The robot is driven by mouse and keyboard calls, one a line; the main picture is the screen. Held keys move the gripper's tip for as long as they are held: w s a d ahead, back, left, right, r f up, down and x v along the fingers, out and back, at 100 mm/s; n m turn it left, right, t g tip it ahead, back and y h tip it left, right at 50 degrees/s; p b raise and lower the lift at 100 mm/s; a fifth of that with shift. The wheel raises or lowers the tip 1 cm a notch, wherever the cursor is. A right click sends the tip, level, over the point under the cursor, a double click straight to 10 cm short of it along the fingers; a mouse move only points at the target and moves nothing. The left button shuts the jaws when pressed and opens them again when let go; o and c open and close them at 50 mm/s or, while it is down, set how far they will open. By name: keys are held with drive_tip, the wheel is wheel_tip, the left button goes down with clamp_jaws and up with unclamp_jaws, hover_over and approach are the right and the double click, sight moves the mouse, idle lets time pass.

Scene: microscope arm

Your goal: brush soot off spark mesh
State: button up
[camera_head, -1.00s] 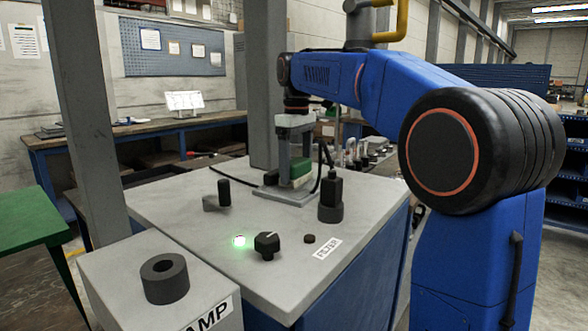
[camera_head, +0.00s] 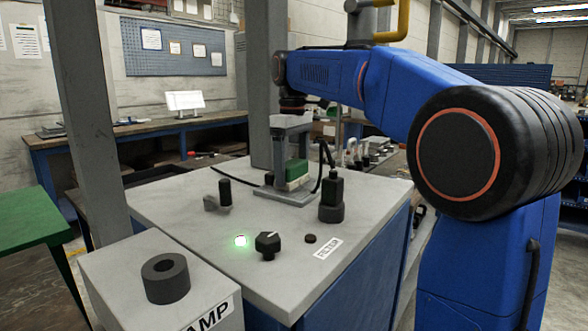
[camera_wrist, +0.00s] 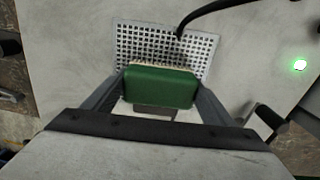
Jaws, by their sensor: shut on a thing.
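My gripper (camera_wrist: 161,97) is shut on a green brush block (camera_wrist: 160,87) with a pale bristle edge. In the wrist view the brush lies over the near part of a perforated light mesh (camera_wrist: 165,47), hiding that part. Whether the bristles touch the mesh cannot be told. In the head view my gripper (camera_head: 290,160) points down over the back of the grey bench top, with the green brush (camera_head: 297,172) at its lower end.
A black cable (camera_wrist: 215,8) runs to the mesh. A black cylindrical connector (camera_head: 331,195) stands right of the brush, a black-handled lever (camera_head: 224,192) to the left. A black knob (camera_head: 267,245) and a green light (camera_head: 240,241) are in front.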

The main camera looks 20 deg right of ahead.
drive_tip(key=shift+s+a, duration=0.1)
drive_tip(key=shift+s+a, duration=0.7)
drive_tip(key=shift+a, duration=0.15)
drive_tip(key=shift+r, duration=2.45)
